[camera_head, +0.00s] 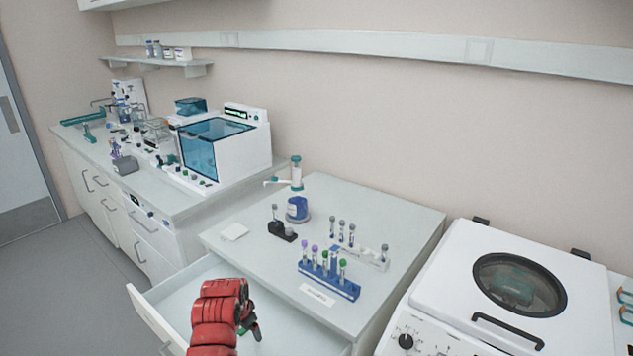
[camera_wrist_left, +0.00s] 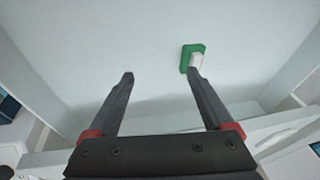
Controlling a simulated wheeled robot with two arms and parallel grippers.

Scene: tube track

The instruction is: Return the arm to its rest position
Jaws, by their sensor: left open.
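My left arm, with red segments, reaches in from the bottom of the head view over an open drawer (camera_head: 185,294). My left gripper (camera_head: 252,328) is at the arm's dark end, low in the drawer area. In the left wrist view the gripper (camera_wrist_left: 160,75) has its two dark fingers wide apart with nothing between them. A small green and white object (camera_wrist_left: 190,52) lies on the pale drawer floor just beyond the right fingertip. In the head view it is mostly hidden by the gripper. My right gripper is not in view.
A white centrifuge (camera_head: 450,268) stands at right.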

